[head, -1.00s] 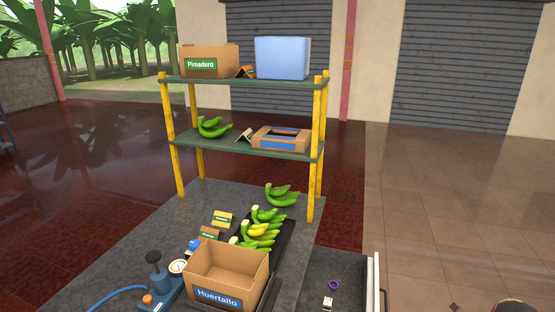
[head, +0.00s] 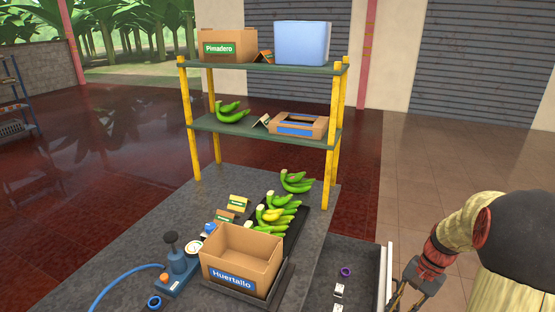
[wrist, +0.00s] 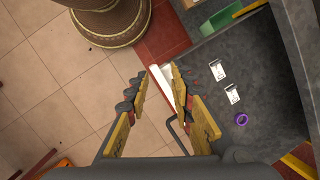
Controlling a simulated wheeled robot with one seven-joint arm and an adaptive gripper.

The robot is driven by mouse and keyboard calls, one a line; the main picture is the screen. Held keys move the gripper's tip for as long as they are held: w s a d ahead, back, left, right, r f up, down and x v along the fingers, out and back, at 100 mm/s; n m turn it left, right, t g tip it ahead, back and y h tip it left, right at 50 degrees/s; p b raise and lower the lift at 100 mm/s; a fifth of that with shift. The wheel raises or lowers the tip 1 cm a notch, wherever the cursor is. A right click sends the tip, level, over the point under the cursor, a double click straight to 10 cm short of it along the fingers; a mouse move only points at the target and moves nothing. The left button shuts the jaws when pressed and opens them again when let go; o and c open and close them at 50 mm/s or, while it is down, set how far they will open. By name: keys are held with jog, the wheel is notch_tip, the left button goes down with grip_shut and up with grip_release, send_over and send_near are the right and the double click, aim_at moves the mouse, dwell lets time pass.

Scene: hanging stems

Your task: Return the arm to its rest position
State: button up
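My arm reaches in from the lower right of the head view. My gripper (wrist: 158,72) shows in the wrist view with its two yellow and dark fingers apart. Nothing is held between them; the floor and the pale edge of the grey tray lie behind the gap. In the head view the gripper is at the bottom right, just right of the tray's white edge, and its fingertips are cut off or hard to make out.
The grey tray (wrist: 262,62) holds a purple ring (wrist: 241,119) and white labels. The table carries a Huertallo box (head: 237,255), green bananas (head: 276,216) and a blue device (head: 178,262). A yellow-post shelf (head: 190,130) stands behind. Tiled floor (head: 430,170) at right is open.

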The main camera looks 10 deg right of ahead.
jog(key=s+a+r+n+t+h, duration=0.1)
jog(key=s+a+r+n+t, duration=0.1)
jog(key=a+r, duration=0.4)
jog(key=s+a+r+n+t+h, duration=0.1)
jog(key=s+a+r+n, duration=0.3)
jog(key=a, duration=0.7)
jog(key=s+a+r+n+t+h, duration=0.1)
jog(key=s+a+r+n+t, duration=0.2)
jog(key=a+r+n, duration=0.3)
jog(key=s+a+r, duration=0.1)
jog(key=a+r, duration=0.2)
jog(key=shift+r+h, duration=0.3)
jog(key=shift+r, duration=0.1)
